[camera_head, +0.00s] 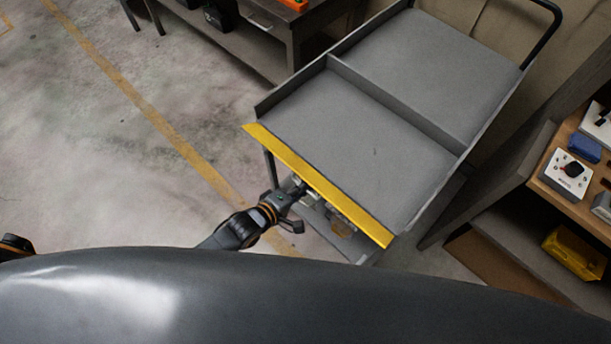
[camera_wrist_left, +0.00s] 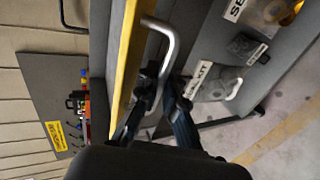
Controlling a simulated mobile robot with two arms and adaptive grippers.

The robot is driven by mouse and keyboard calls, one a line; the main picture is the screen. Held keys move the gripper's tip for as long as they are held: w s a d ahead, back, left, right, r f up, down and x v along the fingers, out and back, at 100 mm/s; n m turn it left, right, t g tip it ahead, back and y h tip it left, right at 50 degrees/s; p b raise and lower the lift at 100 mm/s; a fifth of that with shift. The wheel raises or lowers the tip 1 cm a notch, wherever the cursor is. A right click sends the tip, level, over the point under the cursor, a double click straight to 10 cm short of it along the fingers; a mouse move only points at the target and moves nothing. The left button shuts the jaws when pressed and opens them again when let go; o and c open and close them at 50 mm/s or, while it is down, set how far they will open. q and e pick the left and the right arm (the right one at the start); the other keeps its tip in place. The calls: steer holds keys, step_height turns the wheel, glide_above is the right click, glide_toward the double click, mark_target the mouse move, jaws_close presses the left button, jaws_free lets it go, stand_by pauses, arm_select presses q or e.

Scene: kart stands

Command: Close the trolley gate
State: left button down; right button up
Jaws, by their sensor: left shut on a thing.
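The grey trolley (camera_head: 400,110) stands at the middle right, with two flat bays and a low divider. Its yellow gate (camera_head: 320,185) shows as a narrow slanting strip along the near-left end of the tray. In the left wrist view the yellow gate (camera_wrist_left: 126,60) runs up the picture, with a silver bar handle (camera_wrist_left: 171,45) on its outer side. My left gripper (camera_head: 298,188) is at the outer side of the gate, just below the strip. In the wrist view its fingers (camera_wrist_left: 160,85) are shut on the handle. My right gripper is out of view.
A workbench (camera_head: 245,45) stands at the back left. A wooden shelf (camera_head: 590,215) with boxes and a yellow case (camera_head: 573,252) stands close on the right. Labelled bags (camera_wrist_left: 215,85) lie on the trolley's lower shelf. The floor at left is clear.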

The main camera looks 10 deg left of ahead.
mark_target(306, 181)
arm_select(q)
step_height(306, 181, up, 3)
steer(key=g+y+p, duration=0.1)
steer(key=p, duration=0.2)
steer(key=g+y+p, duration=0.1)
steer(key=g+p, duration=0.1)
steer(key=p, duration=0.2)
steer(key=shift+w+d+g+y, duration=0.15)
steer(key=shift+g+y, duration=0.15)
steer(key=shift+w+d+r+g+y+p, duration=0.2)
steer(key=shift+g+y+p, duration=0.3)
steer(key=shift+g+p, duration=0.2)
steer(key=shift+w+d+r+g+y, duration=0.1)
steer(key=shift+w+r+g+y, duration=0.1)
steer(key=shift+g+y, duration=0.4)
steer(key=shift+w+d+r+g+y, duration=0.1)
steer(key=shift+w+r+g+y, duration=0.1)
steer(key=shift+g+y, duration=0.4)
steer(key=shift+w+r+g+y, duration=0.1)
steer(key=shift+r+g+y, duration=0.15)
steer(key=shift+g, duration=0.55)
steer(key=c, duration=1.8)
jaws_free()
steer(key=shift+r, duration=0.15)
